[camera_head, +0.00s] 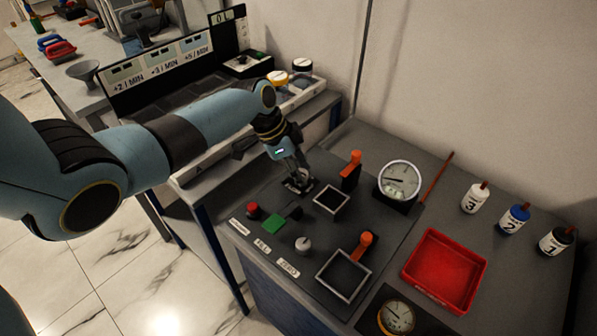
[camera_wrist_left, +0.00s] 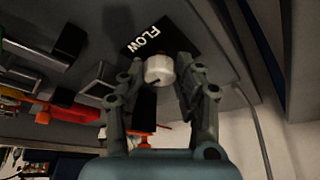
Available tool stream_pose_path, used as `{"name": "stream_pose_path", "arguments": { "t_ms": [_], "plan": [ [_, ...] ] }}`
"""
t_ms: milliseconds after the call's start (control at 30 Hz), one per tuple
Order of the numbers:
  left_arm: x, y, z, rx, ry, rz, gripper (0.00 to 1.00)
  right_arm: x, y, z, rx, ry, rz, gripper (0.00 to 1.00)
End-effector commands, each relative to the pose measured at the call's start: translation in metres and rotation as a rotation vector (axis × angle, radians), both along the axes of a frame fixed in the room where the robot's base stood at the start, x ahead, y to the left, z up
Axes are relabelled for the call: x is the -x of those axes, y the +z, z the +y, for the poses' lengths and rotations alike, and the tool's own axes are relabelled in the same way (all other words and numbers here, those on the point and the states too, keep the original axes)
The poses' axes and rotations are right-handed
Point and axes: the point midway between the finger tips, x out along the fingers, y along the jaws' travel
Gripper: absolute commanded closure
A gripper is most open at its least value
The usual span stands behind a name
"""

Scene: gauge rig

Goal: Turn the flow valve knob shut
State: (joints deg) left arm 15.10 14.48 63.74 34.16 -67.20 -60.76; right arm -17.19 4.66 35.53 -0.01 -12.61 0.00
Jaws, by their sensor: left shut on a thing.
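The flow valve knob (camera_wrist_left: 158,68) is a pale round knob beside a black plate lettered FLOW (camera_wrist_left: 146,40) in the left wrist view. My left gripper (camera_head: 299,184) reaches down to the back left of the grey panel in the head view. In the left wrist view its two fingers (camera_wrist_left: 160,80) stand on either side of the knob and are closed on it. In the head view the gripper mostly hides the knob, and I cannot tell its turn angle. My right gripper is in neither view.
Near the gripper are an orange-handled lever (camera_head: 351,164), an open square frame (camera_head: 331,200) and a round gauge (camera_head: 399,181). A red button (camera_head: 253,209) and a second knob (camera_head: 303,245) sit nearer. A red tray (camera_head: 411,273) and numbered bottles (camera_head: 514,219) stand right.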

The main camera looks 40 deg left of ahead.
Motion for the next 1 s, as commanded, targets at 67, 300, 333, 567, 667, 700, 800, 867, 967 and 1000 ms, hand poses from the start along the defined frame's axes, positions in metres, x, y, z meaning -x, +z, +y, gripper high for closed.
{"name": "stream_pose_path", "arguments": {
  "t_ms": [67,300,333,567,667,700,800,867,967,1000],
  "plan": [
    [-0.0005,-0.0003,0.0008,-0.002,-0.015,-0.001,1.00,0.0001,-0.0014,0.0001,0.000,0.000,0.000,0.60],
    [-0.0001,0.0000,0.0007,-0.002,-0.034,0.000,1.00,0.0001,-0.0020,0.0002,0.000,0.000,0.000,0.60],
    [-0.0001,0.0000,0.0007,-0.002,-0.034,0.000,1.00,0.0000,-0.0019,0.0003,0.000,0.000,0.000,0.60],
    [-0.0001,0.0000,0.0007,-0.002,-0.034,0.000,1.00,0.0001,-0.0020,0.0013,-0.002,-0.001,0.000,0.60],
    [-0.0001,0.0001,0.0005,-0.002,-0.034,0.000,0.57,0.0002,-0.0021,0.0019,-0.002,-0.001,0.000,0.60],
    [-0.0001,0.0001,0.0006,-0.001,-0.033,0.000,0.52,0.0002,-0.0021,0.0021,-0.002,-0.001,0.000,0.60],
    [-0.0001,0.0001,0.0005,-0.001,-0.033,0.000,0.45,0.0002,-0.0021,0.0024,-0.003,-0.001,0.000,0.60],
    [-0.0001,0.0000,0.0004,-0.001,-0.033,0.000,0.45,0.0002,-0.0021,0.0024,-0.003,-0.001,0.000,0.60],
    [-0.0001,0.0000,0.0004,-0.001,-0.033,0.000,0.45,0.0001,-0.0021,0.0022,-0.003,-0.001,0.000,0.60],
    [0.0000,0.0002,0.0004,-0.001,-0.033,0.000,0.45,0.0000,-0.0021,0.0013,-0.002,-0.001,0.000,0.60]
  ]
}}
